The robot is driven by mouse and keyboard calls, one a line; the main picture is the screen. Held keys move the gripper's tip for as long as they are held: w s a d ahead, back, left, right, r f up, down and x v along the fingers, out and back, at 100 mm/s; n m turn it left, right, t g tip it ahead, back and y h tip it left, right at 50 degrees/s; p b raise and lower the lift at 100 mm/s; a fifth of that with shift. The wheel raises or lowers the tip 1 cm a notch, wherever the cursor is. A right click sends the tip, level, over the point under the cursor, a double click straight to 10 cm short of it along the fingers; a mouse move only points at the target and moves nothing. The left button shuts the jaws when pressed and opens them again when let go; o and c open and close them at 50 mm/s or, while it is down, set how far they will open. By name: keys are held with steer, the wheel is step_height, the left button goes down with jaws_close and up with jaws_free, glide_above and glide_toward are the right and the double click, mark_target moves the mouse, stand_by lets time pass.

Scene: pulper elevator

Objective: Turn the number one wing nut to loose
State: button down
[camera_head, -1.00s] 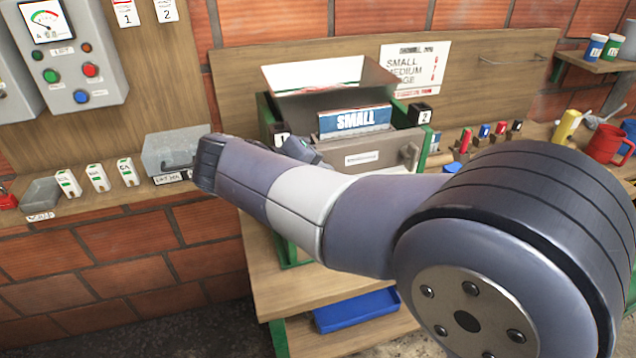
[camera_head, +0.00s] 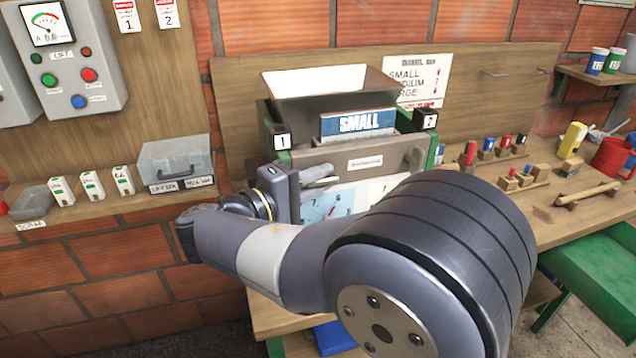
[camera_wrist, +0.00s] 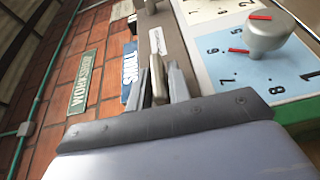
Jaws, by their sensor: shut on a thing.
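The number one wing nut is a pale metal wing at the left of the grey-brown front panel, below the black "1" block (camera_head: 282,138). In the wrist view the wing nut (camera_wrist: 157,72) stands between the two fingers of my gripper (camera_wrist: 160,88), which is shut on it. In the head view my gripper (camera_head: 298,188) reaches the panel from the left, and its fingertips are partly hidden. The second wing nut (camera_head: 415,158) is at the panel's right, below the "2" block (camera_head: 428,118).
Blue and white dials (camera_head: 328,206) lie below the panel, and a grey knob (camera_wrist: 265,35) with a red pointer stands close in the wrist view. A blue "SMALL" sign (camera_head: 357,122) and a metal hopper (camera_head: 325,88) are above. A wooden bench (camera_head: 530,215) holds small items at right.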

stand_by(0.4)
steer(key=c, duration=1.3)
jaws_free()
steer(key=b+v, duration=0.1)
steer(key=v, duration=1)
steer(key=shift+w, duration=0.1)
steer(key=p+x, duration=0.1)
steer(key=x, duration=1)
